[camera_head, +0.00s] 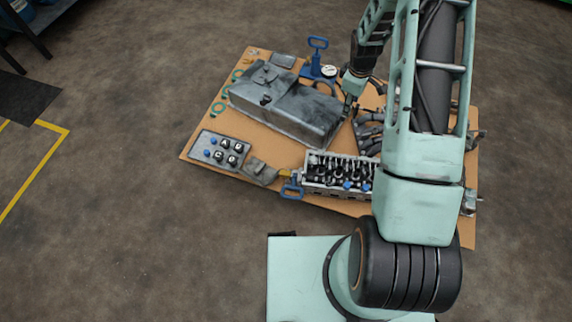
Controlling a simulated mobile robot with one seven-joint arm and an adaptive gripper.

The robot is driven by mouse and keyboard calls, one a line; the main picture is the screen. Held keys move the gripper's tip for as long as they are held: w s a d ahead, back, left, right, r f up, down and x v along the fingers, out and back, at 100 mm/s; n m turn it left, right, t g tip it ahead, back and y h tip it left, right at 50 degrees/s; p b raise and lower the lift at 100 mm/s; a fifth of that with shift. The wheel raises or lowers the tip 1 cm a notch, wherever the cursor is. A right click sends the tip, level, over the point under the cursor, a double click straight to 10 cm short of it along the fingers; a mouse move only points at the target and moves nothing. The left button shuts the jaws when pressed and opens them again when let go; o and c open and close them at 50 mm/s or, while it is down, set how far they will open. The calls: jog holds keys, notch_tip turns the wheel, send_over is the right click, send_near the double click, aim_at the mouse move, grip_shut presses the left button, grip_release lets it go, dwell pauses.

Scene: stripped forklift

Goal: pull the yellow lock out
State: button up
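A small yellow piece (285,173), which looks like the yellow lock, shows at the left end of the metal valve block (325,190). It sits just above a blue handle (292,187) and is too small to make out in detail. My gripper (347,107) points down near the right end of the large grey case (290,103), above and to the right of the yellow piece and well apart from it. The fingers are small and dark here, so I cannot tell whether they are open or shut. I see nothing clearly held.
A brown board (258,141) carries the parts. A button panel (221,150) and a small grey box (262,172) lie left of the valve block. A blue-handled part (318,58) stands behind the case. Dark hoses (368,133) lie right of it. The floor at left is mostly clear.

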jog(key=s+a+f+n+y+b, duration=0.1)
jog(key=s+a+f+b, duration=0.15)
jog(key=a+f, duration=0.45)
jog(key=s+a+f+n+y+b, duration=0.2)
jog(key=s+a+f, duration=0.1)
jog(key=f, duration=0.7)
jog(key=n+y+b, duration=0.1)
jog(key=y+b, duration=0.1)
send_near(284, 172)
jog(key=shift+g, duration=0.5)
jog(key=b+x, duration=0.1)
jog(key=x, duration=0.2)
jog(key=b+x, duration=0.1)
jog(key=x, duration=0.2)
jog(key=b+x, duration=0.1)
jog(key=x, duration=0.2)
jog(key=shift+w, duration=0.35)
jog(key=shift+c, duration=0.6)
grip_shut()
